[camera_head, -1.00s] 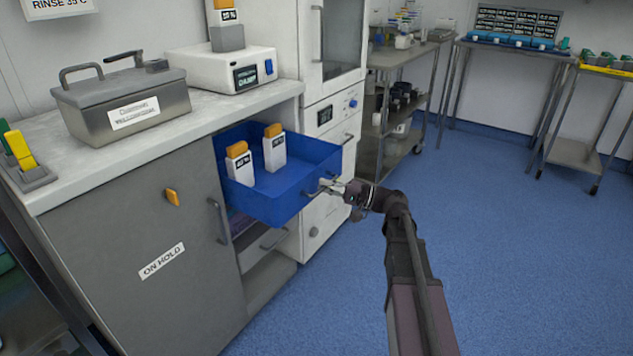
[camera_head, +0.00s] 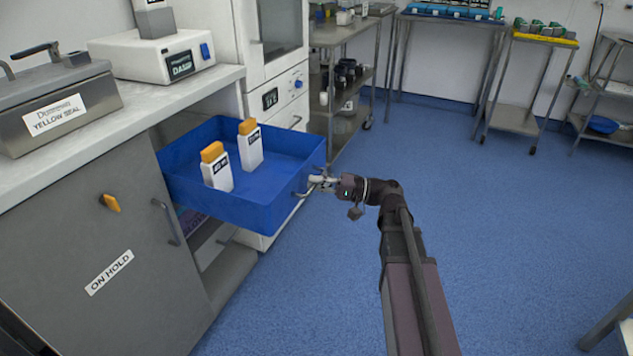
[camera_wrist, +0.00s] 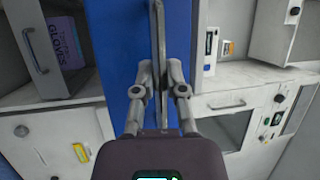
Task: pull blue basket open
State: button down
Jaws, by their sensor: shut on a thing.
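The blue basket (camera_head: 258,212) is a tray-like drawer pulled well out of the counter's open bay in the head view. Two white bottles with orange caps, a nearer one (camera_head: 218,172) and a farther one (camera_head: 251,148), stand upright inside it. A thin metal handle (camera_head: 305,190) is on its front face. My gripper (camera_head: 318,183) is at this handle, shut on it. In the wrist view the blue front (camera_wrist: 112,40) fills the upper middle, and the gripper (camera_wrist: 160,85) closes around the handle bar (camera_wrist: 158,20).
A grey cabinet door (camera_head: 120,265) labelled "ON HOLD" is left of the basket. A metal box (camera_head: 55,105) and a white device (camera_head: 150,60) stand on the counter. Steel carts (camera_head: 345,80) line the back. The blue floor (camera_head: 500,220) to the right is clear.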

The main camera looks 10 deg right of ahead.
jog(key=shift+w, duration=0.25)
jog(key=c, duration=0.7)
grip_release()
jog(key=shift+s+a, duration=0.1)
jog(key=shift+s, duration=0.05)
jog(key=shift+s, duration=0.1)
